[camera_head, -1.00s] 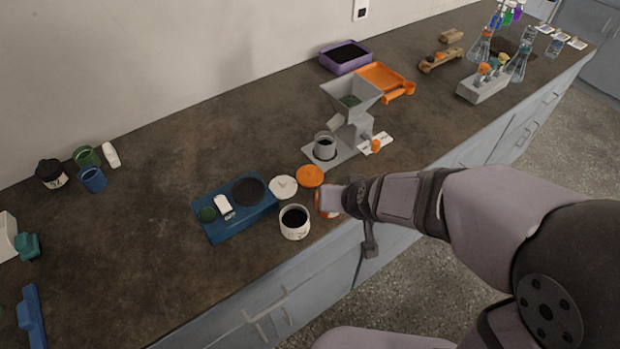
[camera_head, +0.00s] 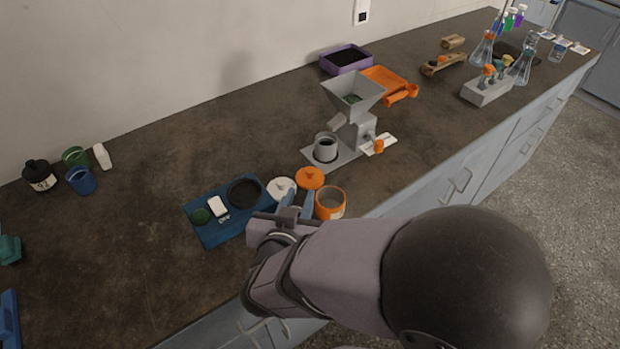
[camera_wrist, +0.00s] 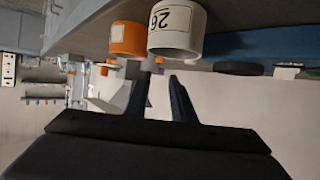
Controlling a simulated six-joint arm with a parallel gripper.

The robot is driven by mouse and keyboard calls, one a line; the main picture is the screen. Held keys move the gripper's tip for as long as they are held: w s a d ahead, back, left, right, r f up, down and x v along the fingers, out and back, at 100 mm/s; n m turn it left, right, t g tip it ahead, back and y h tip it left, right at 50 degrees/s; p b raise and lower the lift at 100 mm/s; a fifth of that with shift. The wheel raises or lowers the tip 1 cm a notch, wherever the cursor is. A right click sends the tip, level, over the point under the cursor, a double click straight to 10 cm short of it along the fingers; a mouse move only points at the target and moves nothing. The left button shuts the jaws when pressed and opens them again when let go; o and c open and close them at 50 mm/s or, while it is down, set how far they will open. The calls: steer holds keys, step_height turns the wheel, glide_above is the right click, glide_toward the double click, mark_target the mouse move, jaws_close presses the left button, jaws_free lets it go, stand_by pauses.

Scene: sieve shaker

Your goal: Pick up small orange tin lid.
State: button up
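The small orange tin lid (camera_head: 310,178) lies on the bench, with a small knob on top. The open orange tin (camera_head: 330,203) stands just in front of it and shows in the wrist view (camera_wrist: 128,38). In the wrist view the fingers (camera_wrist: 158,85) are also apart, below a white tin (camera_wrist: 177,30) marked 26.
A blue scale tray (camera_head: 212,236) with a dark round pan is left of the gripper. A grey mill (camera_head: 352,128) with a cup stands behind the lids. The bench's front edge is close to the orange tin. The bench at left centre is clear.

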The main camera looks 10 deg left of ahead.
glide_toward(309, 172)
steer(key=x, duration=0.3)
steer(key=shift+x, duration=2.5)
steer(key=shift+d, duration=0.1)
jaws_close()
